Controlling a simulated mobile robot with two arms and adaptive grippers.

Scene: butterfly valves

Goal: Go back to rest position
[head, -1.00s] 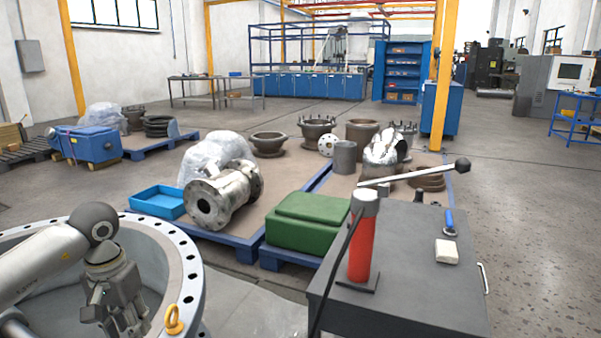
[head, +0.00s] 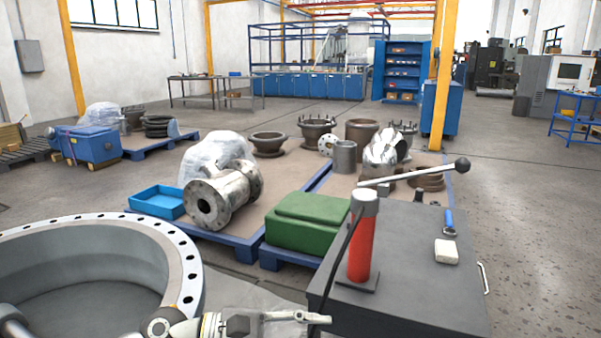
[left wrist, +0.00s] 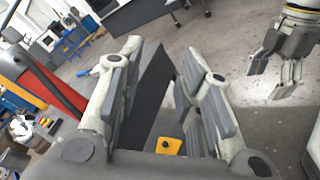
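My left gripper (head: 312,318) is at the bottom middle of the head view, seen from the side and pointing right, beside the dark cart's near left corner. In the left wrist view the left gripper (left wrist: 160,50) has its two fingers well apart, with nothing between the pads. My right gripper (left wrist: 275,75) shows at the upper right of the left wrist view, over the floor; its fingers look apart and empty. It is not in the head view.
A large round flange (head: 180,245) fills the lower left. A dark cart (head: 420,285) carries a red hand pump (head: 361,250) with a lever, a blue-handled tool (head: 449,222) and a white block (head: 446,251). A green case (head: 305,225) lies behind. Floor at right is clear.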

